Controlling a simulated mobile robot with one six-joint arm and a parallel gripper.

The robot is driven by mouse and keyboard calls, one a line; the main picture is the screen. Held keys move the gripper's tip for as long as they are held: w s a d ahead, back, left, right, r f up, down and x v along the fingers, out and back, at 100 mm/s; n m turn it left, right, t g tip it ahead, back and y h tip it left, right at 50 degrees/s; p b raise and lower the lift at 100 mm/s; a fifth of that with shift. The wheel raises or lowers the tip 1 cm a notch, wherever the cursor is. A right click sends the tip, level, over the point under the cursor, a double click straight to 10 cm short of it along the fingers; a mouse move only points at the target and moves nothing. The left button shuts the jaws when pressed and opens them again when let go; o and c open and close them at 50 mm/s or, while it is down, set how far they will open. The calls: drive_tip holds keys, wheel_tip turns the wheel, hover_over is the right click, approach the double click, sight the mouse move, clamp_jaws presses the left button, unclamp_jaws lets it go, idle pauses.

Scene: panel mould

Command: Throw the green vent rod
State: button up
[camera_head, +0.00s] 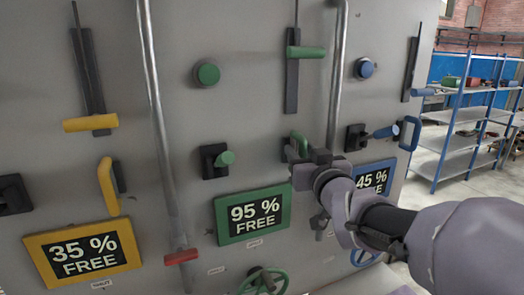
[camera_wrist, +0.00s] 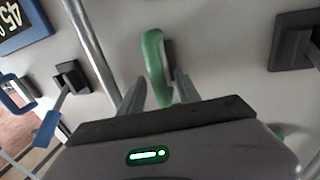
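No readable label names the vent rod. In the green column, a green crossbar (camera_head: 306,52) sits on a dark upright slide. Below left, a short green lever (camera_head: 225,158) sticks out of a black square plate. To its right, a green loop handle (camera_head: 299,143) stands off the panel, partly hidden by my gripper (camera_head: 312,157). In the wrist view, my gripper (camera_wrist: 158,92) has its fingers apart, one on each side of the loop handle (camera_wrist: 154,66), with visible gaps. Whether they touch its lower end is hidden.
A grey pipe (camera_head: 338,75) runs upright just right of the green column. A blue lever (camera_head: 384,132) and blue loop handle (camera_head: 409,133) stand farther right. The green sign (camera_head: 284,213) reads 95 % FREE, with a green wheel (camera_head: 279,275) below.

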drive_tip(key=shift+s, duration=0.1)
drive_tip(key=shift+c, duration=0.2)
clamp_jaws()
idle(1.1)
